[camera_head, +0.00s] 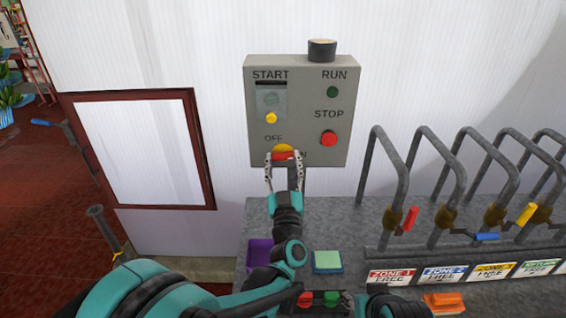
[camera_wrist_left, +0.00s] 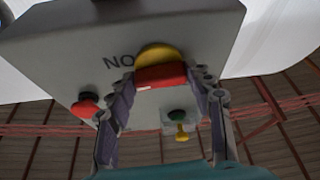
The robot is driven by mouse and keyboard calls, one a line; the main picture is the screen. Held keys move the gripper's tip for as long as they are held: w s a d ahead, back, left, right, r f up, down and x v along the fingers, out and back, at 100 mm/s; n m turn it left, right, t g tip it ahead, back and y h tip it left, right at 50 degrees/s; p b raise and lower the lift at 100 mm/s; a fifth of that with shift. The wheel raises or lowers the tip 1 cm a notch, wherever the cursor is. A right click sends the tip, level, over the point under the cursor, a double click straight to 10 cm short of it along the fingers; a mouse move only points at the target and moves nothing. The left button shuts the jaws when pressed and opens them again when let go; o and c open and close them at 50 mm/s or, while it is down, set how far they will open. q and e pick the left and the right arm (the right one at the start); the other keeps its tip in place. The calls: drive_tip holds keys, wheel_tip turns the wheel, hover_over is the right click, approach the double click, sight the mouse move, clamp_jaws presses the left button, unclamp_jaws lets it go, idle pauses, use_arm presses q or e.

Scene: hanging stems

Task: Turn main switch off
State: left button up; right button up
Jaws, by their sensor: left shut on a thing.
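The main switch is a yellow disc (camera_head: 284,148) with a red handle (camera_head: 283,156), low on the front of a grey control box (camera_head: 298,110). My left gripper (camera_head: 283,157) has reached the switch from below and is shut on the red handle, one finger on each side. In the left wrist view the handle (camera_wrist_left: 160,76) lies across between the fingers, against the yellow disc (camera_wrist_left: 160,54). The fingers partly hide the handle in the head view. My right gripper is not clearly in view.
The box also carries a red STOP button (camera_head: 328,138), a green RUN lamp (camera_head: 333,92) and a yellow START lever (camera_head: 271,118). Bent grey pipes with coloured valve handles (camera_head: 410,218) stand to the right. A purple tray (camera_head: 260,252) and a green block (camera_head: 327,260) lie below.

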use_arm(q)
drive_tip(key=n+y, duration=0.1)
drive_tip(key=n, duration=0.1)
drive_tip(key=n+y, duration=0.1)
drive_tip(key=n, duration=0.2)
drive_tip(key=shift+d+g+y, duration=0.15)
drive_tip(key=shift+g+y, duration=0.15)
drive_tip(key=shift+g, duration=0.1)
drive_tip(key=n+y, duration=0.1)
drive_tip(key=n, duration=0.1)
drive_tip(key=n+g+y, duration=0.1)
drive_tip(key=n, duration=0.2)
drive_tip(key=shift+d+r+p, duration=0.1)
drive_tip(key=shift+r+p, duration=0.05)
drive_tip(key=shift+p, duration=0.25)
drive_tip(key=n+g+p, duration=0.1)
drive_tip(key=n, duration=0.1)
drive_tip(key=n+g+y, duration=0.1)
drive_tip(key=n, duration=0.2)
drive_tip(key=shift+r+p, duration=0.1)
drive_tip(key=shift+p, duration=0.3)
drive_tip(key=n+g+p, duration=0.2)
drive_tip(key=n, duration=0.3)
drive_tip(key=shift+n, duration=0.4)
drive_tip(key=o, duration=1.1)
drive_tip(key=shift+o, duration=0.2)
